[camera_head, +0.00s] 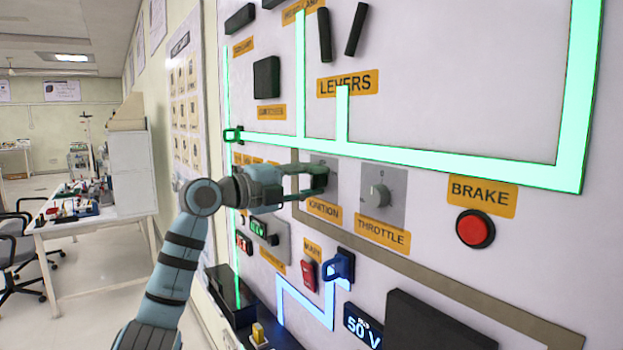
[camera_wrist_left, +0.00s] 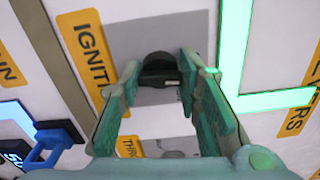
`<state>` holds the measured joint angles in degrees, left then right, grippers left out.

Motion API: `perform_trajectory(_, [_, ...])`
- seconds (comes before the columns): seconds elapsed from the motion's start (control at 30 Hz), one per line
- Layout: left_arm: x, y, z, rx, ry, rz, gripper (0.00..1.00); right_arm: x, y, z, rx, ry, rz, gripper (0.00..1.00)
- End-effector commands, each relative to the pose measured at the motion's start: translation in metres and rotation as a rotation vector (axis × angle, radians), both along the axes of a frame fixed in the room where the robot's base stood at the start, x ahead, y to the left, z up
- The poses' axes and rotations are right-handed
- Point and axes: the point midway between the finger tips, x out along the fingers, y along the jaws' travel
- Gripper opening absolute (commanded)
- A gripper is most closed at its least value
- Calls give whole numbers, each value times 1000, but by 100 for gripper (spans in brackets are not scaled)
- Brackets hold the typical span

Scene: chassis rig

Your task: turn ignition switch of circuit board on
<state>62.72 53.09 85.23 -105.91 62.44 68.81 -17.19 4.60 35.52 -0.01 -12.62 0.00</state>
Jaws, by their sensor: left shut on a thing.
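The ignition switch (camera_head: 321,172) is a dark knob on a grey plate, above an orange IGNITION label (camera_head: 323,208) on the white circuit board. In the left wrist view, the black knob (camera_wrist_left: 158,66) sits between my green fingers. My left gripper (camera_head: 312,181) reaches in from the left and is shut on the knob; it also shows in the left wrist view (camera_wrist_left: 158,84). The fingers hide part of the knob in the head view, so its exact angle is hard to tell. My right gripper is not in view.
The throttle knob (camera_head: 377,196) is close to the right, with the red brake button (camera_head: 475,229) farther right. A blue switch handle (camera_head: 339,267) and a red switch (camera_head: 309,275) are below. A glowing green line (camera_head: 450,165) runs above. A cluttered table (camera_head: 85,228) stands behind left.

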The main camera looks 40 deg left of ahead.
Motion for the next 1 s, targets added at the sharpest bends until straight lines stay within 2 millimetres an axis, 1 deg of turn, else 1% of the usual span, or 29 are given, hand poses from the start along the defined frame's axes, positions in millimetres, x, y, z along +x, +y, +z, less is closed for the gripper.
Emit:
perform_trajectory(0.03, [0,0,0,29,1,-2,3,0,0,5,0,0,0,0])
perform_trajectory(0.5, [0,0,0,436,-121,-3,3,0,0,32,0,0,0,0])
perform_trajectory(0.8, [0,-1,-1,683,-197,-5,3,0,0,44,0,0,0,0])
perform_trajectory(1.0, [0,0,-2,800,-233,-4,3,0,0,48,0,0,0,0])
